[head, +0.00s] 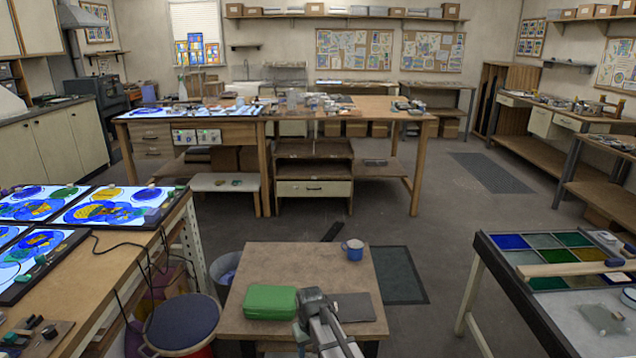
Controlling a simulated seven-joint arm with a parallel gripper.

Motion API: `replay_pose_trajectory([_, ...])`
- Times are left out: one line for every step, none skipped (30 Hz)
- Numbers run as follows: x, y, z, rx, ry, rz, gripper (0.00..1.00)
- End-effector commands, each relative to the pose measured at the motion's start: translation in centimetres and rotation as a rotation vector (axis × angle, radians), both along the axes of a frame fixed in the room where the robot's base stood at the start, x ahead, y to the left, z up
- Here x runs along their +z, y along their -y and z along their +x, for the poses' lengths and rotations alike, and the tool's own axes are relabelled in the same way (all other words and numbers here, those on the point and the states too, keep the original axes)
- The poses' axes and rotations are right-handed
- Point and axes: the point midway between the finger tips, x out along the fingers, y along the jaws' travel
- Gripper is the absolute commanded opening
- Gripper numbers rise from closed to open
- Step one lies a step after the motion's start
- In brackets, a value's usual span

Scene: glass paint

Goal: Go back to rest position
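My arm reaches in from the bottom centre, over the front of a small wooden table (260,262). Its grey end, where my gripper (311,301) appears to be, is low over the table between a green case (270,302) and a dark grey flat sheet (354,307). The fingers cannot be made out, so I cannot tell whether they are open or shut. I see nothing clearly held. A blue mug (353,250) stands upright at the table's far right corner, apart from my arm.
A bench with lit glass panels (110,208) is on the left, with a round-topped stool (182,322) and a bin (226,272) between. A table with coloured glass panes (553,256) is on the right. Open floor (440,240) lies between the small table and the long workbench (385,112).

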Motion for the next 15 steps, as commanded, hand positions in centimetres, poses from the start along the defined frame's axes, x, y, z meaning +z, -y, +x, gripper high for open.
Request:
replay_pose_trajectory([-0.8,2.7,-1.5,-0.043,-0.004,-0.001,0.52])
replay_pose_trajectory([-1.1,3.9,-2.0,-0.068,-0.004,-0.001,0.52])
replay_pose_trajectory([-1.6,5.6,-2.7,-0.1,-0.002,0.0,0.52])
replay_pose_trajectory([-2.0,6.8,-3.3,-0.123,-0.003,-0.001,0.52])
replay_pose_trajectory([-2.4,8.0,-3.9,-0.147,-0.003,0.0,0.52])
replay_pose_trajectory([-2.8,9.5,-4.6,-0.178,-0.002,0.0,0.52])
replay_pose_trajectory([-3.1,10.4,-5.2,-0.199,-0.002,0.0,0.52])
replay_pose_trajectory([-3.4,11.4,-5.8,-0.219,-0.003,0.0,0.52])
replay_pose_trajectory([-3.7,12.5,-6.4,-0.243,-0.002,-0.001,0.52])
replay_pose_trajectory([-3.9,13.3,-6.9,-0.261,-0.001,0.0,0.52])
replay_pose_trajectory([-4.1,13.9,-7.4,-0.276,-0.001,0.0,0.52])
replay_pose_trajectory([-4.4,14.8,-8.0,-0.298,-0.002,0.0,0.52])
replay_pose_trajectory([-4.6,15.4,-8.5,-0.313,-0.001,0.0,0.52])
replay_pose_trajectory([-4.7,16.0,-8.9,-0.327,-0.001,0.0,0.52])
replay_pose_trajectory([-4.9,16.8,-9.4,-0.345,0.0,0.001,0.52])
